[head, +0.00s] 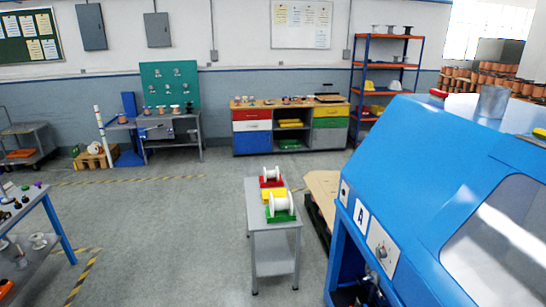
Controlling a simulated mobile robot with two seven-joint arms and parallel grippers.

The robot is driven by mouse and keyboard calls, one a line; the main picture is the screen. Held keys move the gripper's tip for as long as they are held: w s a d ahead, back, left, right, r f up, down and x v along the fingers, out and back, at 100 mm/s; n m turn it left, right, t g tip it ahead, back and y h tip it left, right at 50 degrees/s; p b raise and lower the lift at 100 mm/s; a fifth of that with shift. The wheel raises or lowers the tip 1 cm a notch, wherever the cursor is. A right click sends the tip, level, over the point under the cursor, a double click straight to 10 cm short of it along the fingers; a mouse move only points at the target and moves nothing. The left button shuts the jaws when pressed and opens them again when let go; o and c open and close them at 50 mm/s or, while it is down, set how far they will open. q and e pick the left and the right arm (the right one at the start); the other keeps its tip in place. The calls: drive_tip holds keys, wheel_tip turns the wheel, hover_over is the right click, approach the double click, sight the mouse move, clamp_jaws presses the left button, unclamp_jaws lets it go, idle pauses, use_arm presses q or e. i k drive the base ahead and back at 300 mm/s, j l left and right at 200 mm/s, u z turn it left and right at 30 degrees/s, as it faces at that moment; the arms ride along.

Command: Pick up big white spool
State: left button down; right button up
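Two white spools stand on a narrow grey table in the middle of the floor. The nearer, larger-looking white spool (279,203) rests on a green holder (282,216). The farther white spool (271,174) rests on a red holder (271,184). A yellow holder (274,195) between them has no spool visible on it. The grey table (259,221) has a lower shelf. Neither of my grippers shows in the head view.
A large blue machine (432,170) fills the right side, close to the grey table. A wooden pallet load (324,190) stands between them. A blue-legged workbench (57,228) is at the left edge. The floor left of the table is clear.

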sight(286, 203)
drive_tip(key=i+j+u, duration=0.1)
drive_tip(key=i+u, duration=0.35)
drive_tip(key=i, duration=1.5)
drive_tip(key=i+j+z, duration=0.2)
drive_tip(key=i+z, duration=0.3)
drive_tip(key=i, duration=0.2)
drive_tip(key=i+j+z, duration=0.45)
drive_tip(key=i, duration=0.25)
drive_tip(key=i+j+z, duration=0.8)
drive_tip(key=j+z, duration=0.3)
drive_tip(key=i+j+z, duration=0.15)
drive_tip(key=j+z, duration=0.15)
drive_tip(key=j, duration=0.2)
drive_tip(key=j+z, duration=0.3)
drive_tip(key=j, duration=0.15)
drive_tip(key=i, duration=0.05)
